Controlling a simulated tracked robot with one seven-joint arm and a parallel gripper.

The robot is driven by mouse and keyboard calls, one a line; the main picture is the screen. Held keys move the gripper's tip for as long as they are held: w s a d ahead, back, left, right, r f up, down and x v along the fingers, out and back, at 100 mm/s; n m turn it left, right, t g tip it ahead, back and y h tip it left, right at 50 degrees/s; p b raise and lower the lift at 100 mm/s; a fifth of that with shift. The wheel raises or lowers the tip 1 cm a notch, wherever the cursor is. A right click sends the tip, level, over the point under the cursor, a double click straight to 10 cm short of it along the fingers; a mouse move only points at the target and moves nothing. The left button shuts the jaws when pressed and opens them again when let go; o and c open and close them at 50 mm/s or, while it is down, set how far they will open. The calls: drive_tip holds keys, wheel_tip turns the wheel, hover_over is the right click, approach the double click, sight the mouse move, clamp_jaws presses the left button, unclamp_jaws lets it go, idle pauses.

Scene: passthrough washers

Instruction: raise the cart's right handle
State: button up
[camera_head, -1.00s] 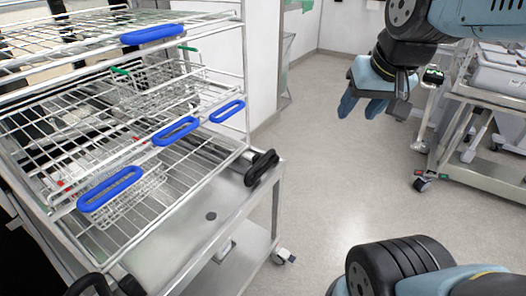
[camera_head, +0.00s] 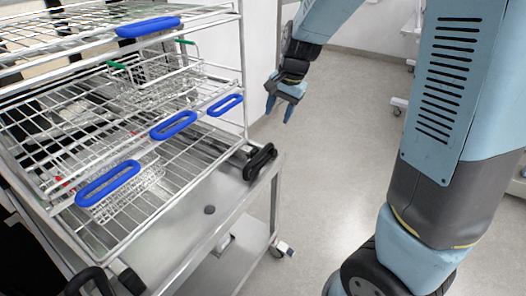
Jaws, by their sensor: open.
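The cart (camera_head: 205,222) is a steel trolley at the left, under a wire rack. Its right handle (camera_head: 260,163) is a black loop at the right end of the cart's near edge. A second black handle (camera_head: 91,280) shows at the lower left, cut by the picture's edge. My gripper (camera_head: 279,110) hangs behind and above the right handle, pointing down, apart from it. Its blue fingers are open with nothing between them.
The wire rack has several blue grips (camera_head: 174,125) at its front, and wire baskets (camera_head: 160,75) on its shelves. My arm fills the right side. Grey floor (camera_head: 325,150) lies open between the cart and my arm.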

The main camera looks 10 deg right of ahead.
drive_tip(key=m, duration=0.1)
approach(261, 153)
drive_tip(key=x, duration=0.9)
drive_tip(key=shift+w, duration=0.1)
clamp_jaws()
idle(0.5)
